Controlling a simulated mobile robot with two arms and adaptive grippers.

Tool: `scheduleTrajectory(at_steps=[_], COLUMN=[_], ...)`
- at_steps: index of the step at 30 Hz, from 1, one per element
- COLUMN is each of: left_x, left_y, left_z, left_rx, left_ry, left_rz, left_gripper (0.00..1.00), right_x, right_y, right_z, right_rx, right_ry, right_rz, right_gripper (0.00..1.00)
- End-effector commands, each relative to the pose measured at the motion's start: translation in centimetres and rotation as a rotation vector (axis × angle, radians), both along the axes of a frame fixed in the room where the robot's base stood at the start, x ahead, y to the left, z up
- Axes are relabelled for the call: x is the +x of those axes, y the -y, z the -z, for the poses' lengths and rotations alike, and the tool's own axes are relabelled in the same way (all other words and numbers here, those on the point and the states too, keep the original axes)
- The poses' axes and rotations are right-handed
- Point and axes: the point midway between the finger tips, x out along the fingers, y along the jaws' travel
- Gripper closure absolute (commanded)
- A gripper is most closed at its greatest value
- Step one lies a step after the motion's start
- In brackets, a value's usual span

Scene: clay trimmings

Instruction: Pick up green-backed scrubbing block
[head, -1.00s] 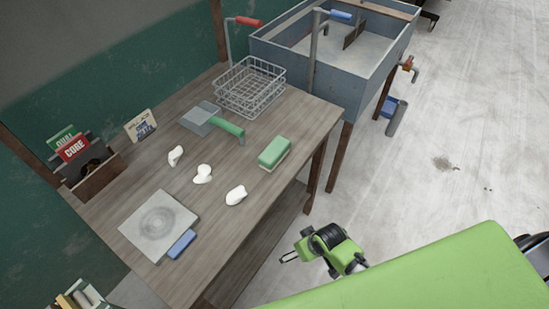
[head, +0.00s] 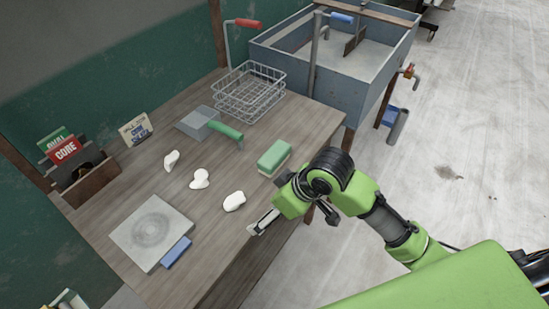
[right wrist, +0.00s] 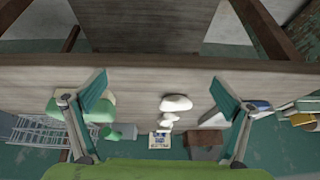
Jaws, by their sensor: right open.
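The green-backed scrubbing block (head: 274,156), green on top with a pale lower layer, lies on the wooden table near its right edge. In the right wrist view the block (right wrist: 101,108) is partly hidden behind the left-hand finger. My right gripper (head: 263,222) is at the table's front right edge, nearer the camera than the block and apart from it. In the right wrist view its fingers (right wrist: 158,92) are spread wide with nothing between them. My left gripper is not in view.
White clay lumps (head: 199,179) lie left of the block. A green-handled scraper (head: 226,131) and a wire basket (head: 249,91) are behind it. A grey slab (head: 150,232) with a blue piece (head: 176,252) lies front left. A sink (head: 350,60) stands beyond the table.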

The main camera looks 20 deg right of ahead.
Motion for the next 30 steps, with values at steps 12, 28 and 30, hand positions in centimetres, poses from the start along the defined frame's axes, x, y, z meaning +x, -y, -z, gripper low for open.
scheduleTrajectory(at_steps=[12, 28, 30], left_x=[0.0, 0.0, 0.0], left_y=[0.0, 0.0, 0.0], left_z=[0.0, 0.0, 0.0], left_rx=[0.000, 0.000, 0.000], left_ry=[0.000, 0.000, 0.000], left_rz=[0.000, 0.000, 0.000], left_gripper=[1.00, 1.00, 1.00], right_x=[8.0, 10.9, 11.4], right_y=[5.3, 8.5, 8.2], right_z=[-8.8, -12.0, -10.7], right_rx=[-0.087, -0.088, -0.088], right_ry=[-0.018, -0.053, -0.051], right_rz=[-0.064, -0.012, -0.012], right_gripper=[0.04, 0.04, 0.04])
